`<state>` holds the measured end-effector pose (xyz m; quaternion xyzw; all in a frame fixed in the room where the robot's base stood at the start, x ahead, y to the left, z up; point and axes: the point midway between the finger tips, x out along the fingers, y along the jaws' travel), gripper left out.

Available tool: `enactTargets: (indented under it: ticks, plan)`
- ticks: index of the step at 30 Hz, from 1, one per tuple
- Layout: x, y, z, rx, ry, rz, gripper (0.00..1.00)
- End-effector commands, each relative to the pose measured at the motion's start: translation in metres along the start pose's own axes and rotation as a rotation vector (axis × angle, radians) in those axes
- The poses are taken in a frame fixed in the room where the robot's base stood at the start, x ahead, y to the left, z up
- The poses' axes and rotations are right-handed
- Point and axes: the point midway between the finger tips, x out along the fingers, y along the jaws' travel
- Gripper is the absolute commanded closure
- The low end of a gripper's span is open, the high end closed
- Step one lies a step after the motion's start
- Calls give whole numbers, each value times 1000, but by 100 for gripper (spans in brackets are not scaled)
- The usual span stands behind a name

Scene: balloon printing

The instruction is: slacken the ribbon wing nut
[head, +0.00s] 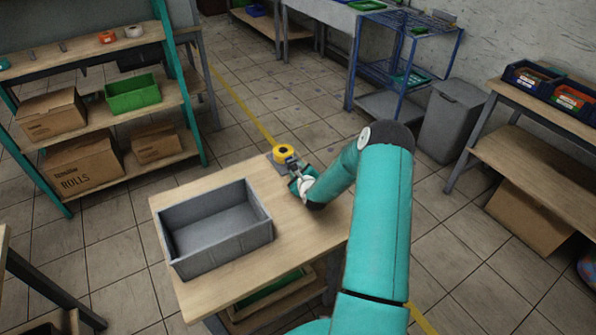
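A small device with a yellow round part (284,152) stands at the far edge of the wooden table (315,232). It looks like a ribbon roll on a holder, but a wing nut is too small to make out. My gripper (295,172) is at the near side of this device, close to or touching it. My teal arm reaches over the table from the lower right. The fingers are small and partly hidden by the wrist, so whether they are open or shut does not show.
A grey open bin (222,250), empty, sits on the table left of my arm. A shelf with a green crate (133,94) and cardboard boxes (85,170) stands at left. A grey waste bin (452,120) and a blue rack (385,65) stand behind. The table between bin and arm is clear.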

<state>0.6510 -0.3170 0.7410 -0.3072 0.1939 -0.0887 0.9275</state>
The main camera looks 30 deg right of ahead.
Motion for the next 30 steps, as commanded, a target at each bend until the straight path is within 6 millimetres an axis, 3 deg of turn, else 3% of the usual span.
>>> enactTargets:
  ticks: [7, 8, 11, 23, 30]
  plan:
    - [0, -1, 0, -2, -1, -2, 81]
    - [0, -1, 0, -2, -1, -2, 53]
    - [0, -1, 0, -2, -1, -2, 36]
    - [0, 1, 0, 7, 0, 4, 36]
    - [0, -1, 0, 121, 0, 52, 36]
